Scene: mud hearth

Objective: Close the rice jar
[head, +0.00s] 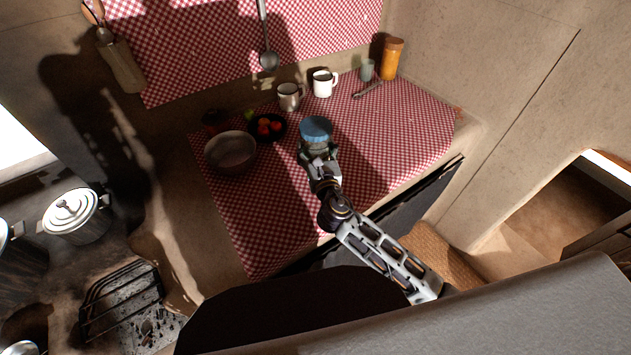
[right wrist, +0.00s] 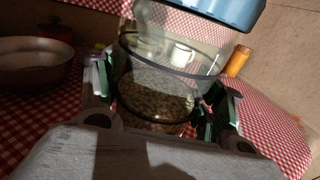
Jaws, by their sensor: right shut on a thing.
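The rice jar (right wrist: 155,95) is clear glass with brownish grains inside. It stands between the two fingers of my right gripper (right wrist: 163,108) in the right wrist view, and the gripper is shut on it. A blue lid (right wrist: 225,10) shows at the top of that view, above the jar's glass; I cannot tell whether it is seated. In the head view the blue lid (head: 316,128) is just beyond my right gripper (head: 318,160), over the checked cloth, and hides most of the jar. My left gripper is not in view.
A metal bowl (head: 231,154) and a dark bowl of red fruit (head: 268,127) are left of the lid. Two mugs (head: 289,97) (head: 323,83), a glass (head: 367,70) and an orange jar (head: 391,60) stand behind. The checked cloth (head: 410,125) is clear at right.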

